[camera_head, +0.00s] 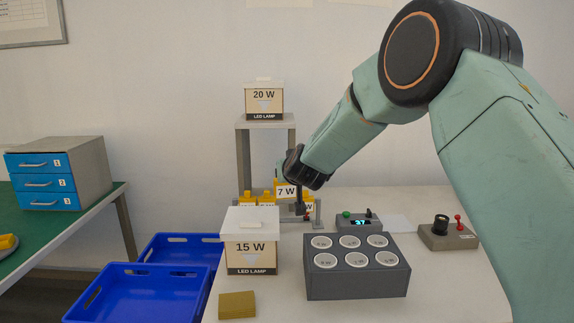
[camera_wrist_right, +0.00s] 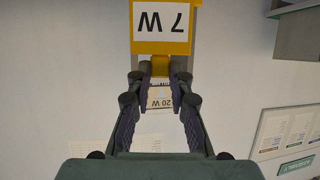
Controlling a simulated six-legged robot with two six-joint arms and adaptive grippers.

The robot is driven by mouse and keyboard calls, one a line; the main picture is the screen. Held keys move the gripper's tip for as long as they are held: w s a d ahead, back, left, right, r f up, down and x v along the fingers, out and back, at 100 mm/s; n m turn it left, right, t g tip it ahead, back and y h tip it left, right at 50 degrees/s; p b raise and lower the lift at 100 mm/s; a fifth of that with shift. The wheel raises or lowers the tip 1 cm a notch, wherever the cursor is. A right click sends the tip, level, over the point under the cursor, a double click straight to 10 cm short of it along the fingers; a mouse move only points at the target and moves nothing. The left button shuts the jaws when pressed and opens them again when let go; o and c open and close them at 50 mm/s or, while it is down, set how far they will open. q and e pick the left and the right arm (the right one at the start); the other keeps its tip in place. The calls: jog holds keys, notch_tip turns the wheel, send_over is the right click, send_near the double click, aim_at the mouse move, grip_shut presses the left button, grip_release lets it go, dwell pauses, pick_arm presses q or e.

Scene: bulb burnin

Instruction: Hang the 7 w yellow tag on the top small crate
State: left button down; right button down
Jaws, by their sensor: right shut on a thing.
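My right gripper (camera_head: 297,195) is shut on the yellow 7 W tag (camera_head: 286,191), in front of the grey stand and above the tag rack. In the right wrist view the tag (camera_wrist_right: 160,28) appears upside down, its yellow stem between the fingertips (camera_wrist_right: 160,72). A small 20 W LED lamp crate (camera_head: 263,101) stands on top of the grey stand (camera_head: 243,150); it also shows between the fingers in the wrist view (camera_wrist_right: 160,98). A larger 15 W LED lamp crate (camera_head: 250,250) stands on the table. My left gripper is not in view.
Other yellow tags (camera_head: 248,197) sit at the rack, partly hidden. A grey block with several round sockets (camera_head: 357,278), a display box (camera_head: 358,222) and a switch box (camera_head: 447,236) stand on the right. Blue bins (camera_head: 140,294) lie at left, and a sponge-like block (camera_head: 237,304) in front.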

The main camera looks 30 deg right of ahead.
jog(key=s+a+f+n+g+y, duration=0.1)
jog(key=s+a+f+n+y, duration=0.3)
jog(key=s, duration=0.6)
jog(key=s+a+f+n+g+y+b, duration=0.1)
jog(key=s+a+f+n+y, duration=0.4)
jog(key=s, duration=0.6)
jog(key=s+a+f+n+g+y, duration=0.3)
jog(key=s+a+f+n+y, duration=0.2)
jog(key=s+a+f, duration=0.3)
jog(key=s+a, duration=0.1)
jog(key=s, duration=0.1)
jog(key=shift+s+f+y, duration=0.15)
jog(key=shift+s+y, duration=0.15)
jog(key=shift+s, duration=0.1)
